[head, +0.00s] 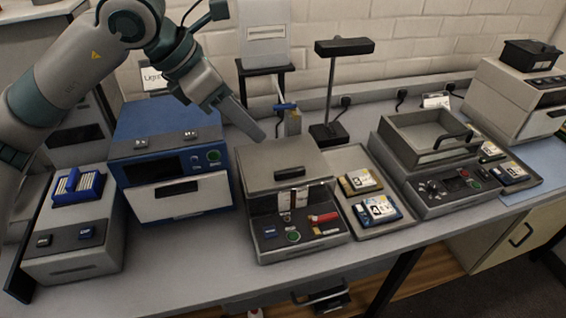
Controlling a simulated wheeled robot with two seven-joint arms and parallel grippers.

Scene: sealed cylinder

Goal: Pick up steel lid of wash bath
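A grey metal lid (285,163) with a black bar handle lies flat on top of the grey bench unit (300,240) in the middle of the bench. It looks like the steel lid; I read no label naming the wash bath. My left gripper (254,130) reaches in from the upper left and points down and right. Its fingertips are just above and behind the lid's back left corner, apart from the handle. The fingers overlap in this view, so their gap is hidden. I see nothing held. My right gripper is not in view.
A blue unit (170,160) stands left of the middle unit, below my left arm. A tray (383,228) with cartridges lies to the right. Beyond it stands a unit with an open-looking basin (430,138). A black stand (328,90) rises behind. The front bench strip is clear.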

